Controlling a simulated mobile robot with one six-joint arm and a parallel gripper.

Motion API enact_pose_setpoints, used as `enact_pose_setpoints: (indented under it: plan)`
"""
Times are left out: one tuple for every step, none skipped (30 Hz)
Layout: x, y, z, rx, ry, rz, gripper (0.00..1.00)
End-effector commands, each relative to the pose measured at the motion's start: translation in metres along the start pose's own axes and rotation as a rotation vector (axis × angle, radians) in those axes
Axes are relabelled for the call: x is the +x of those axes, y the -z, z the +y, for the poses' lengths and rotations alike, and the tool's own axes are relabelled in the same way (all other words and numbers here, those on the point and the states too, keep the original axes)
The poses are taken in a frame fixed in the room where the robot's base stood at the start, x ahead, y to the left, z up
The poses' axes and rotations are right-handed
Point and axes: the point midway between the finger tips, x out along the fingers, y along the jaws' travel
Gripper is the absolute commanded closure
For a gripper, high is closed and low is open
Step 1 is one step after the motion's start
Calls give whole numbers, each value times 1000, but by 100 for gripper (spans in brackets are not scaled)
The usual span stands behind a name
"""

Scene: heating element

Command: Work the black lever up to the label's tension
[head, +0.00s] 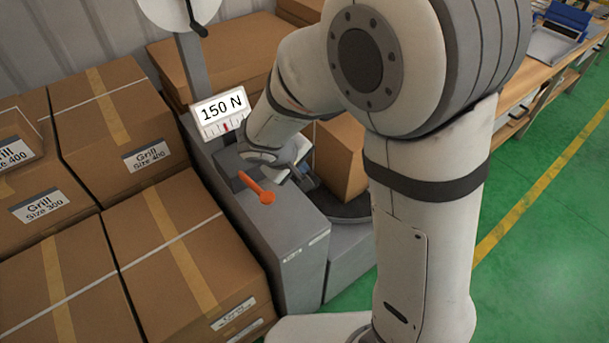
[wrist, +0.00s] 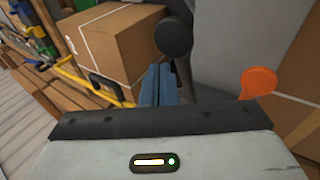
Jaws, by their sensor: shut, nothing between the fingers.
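The black lever (wrist: 174,40) shows in the wrist view with its round knob up, just beyond and right of my fingertips. I cannot tell whether they touch it. In the head view my arm hides the lever. My gripper (wrist: 156,84) is shut, its blue fingers together with nothing between them. In the head view it shows partly (head: 304,176), low beside the grey machine (head: 278,235). A white label (head: 222,110) on the machine's post reads "150 N" above a scale with a red mark near its middle.
An orange lever (head: 258,188) sticks out of the machine's top and shows at right in the wrist view (wrist: 258,82). A cardboard box (head: 340,155) stands behind my gripper. Stacked cartons (head: 170,245) fill the left. Green floor (head: 545,230) is clear at right.

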Motion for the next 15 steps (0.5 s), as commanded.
enact_pose_setpoints:
  plan:
    - [0, 0, 0, 0, 0, 0, 100]
    - [1, 0, 0, 0, 0, 0, 100]
    - [1, 0, -1, 0, 0, 0, 100]
    - [1, 0, -1, 0, 0, 0, 100]
    - [1, -1, -1, 0, 0, 0, 100]
    - [2, -1, -1, 0, 0, 0, 100]
    - [2, -1, -2, 0, 0, 0, 100]
    - [2, -1, -2, 0, 0, 0, 100]
    - [2, -1, -2, 0, 0, 0, 100]
    - [2, -2, -2, 0, 0, 0, 100]
    - [3, -2, -2, 0, 0, 0, 100]
    - [3, -2, -2, 0, 0, 0, 100]
    - [3, -2, -3, 0, 0, 0, 100]
    - [3, -2, -3, -1, 0, 1, 100]
    - [3, -2, -4, -1, 0, 1, 100]
